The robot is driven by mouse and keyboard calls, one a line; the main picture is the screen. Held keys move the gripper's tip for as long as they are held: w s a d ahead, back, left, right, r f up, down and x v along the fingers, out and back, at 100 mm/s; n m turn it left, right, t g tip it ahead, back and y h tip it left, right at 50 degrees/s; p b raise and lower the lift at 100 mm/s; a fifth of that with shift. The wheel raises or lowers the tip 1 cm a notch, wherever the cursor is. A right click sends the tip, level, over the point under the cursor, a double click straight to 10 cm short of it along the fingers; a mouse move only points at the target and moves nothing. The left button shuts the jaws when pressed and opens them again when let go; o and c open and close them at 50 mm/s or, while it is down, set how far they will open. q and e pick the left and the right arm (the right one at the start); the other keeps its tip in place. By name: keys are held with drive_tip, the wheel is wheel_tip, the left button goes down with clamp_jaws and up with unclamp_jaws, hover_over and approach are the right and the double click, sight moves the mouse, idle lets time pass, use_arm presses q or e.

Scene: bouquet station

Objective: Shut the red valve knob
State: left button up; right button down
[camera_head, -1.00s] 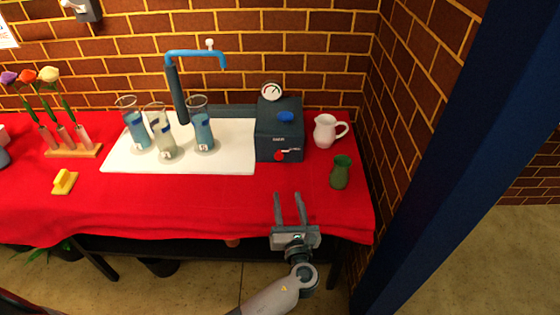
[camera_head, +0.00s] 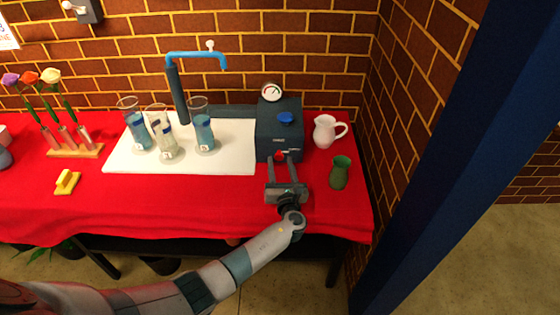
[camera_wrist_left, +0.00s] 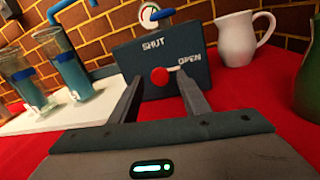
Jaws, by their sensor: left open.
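The red valve knob (camera_wrist_left: 160,76) is on the front face of the dark box (camera_wrist_left: 160,50), below the word SHUT and left of the word OPEN. Its pale pointer is toward OPEN. In the head view the knob (camera_head: 279,155) is partly hidden by my gripper. My left gripper (camera_head: 283,158) is open in front of the box, one finger on each side of the knob. In the left wrist view the fingers (camera_wrist_left: 158,84) frame the knob from below with space between; I cannot tell whether they touch it.
A white pitcher (camera_head: 324,131) and a green jug (camera_head: 340,172) stand right of the box. Glasses of blue liquid (camera_head: 203,132) stand on the white board (camera_head: 230,160) at left, under a blue tap (camera_head: 195,54). Red cloth before the board is mostly clear.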

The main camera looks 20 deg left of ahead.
use_arm(q)
drive_tip(key=shift+x, duration=0.85)
drive_tip(key=c, duration=1)
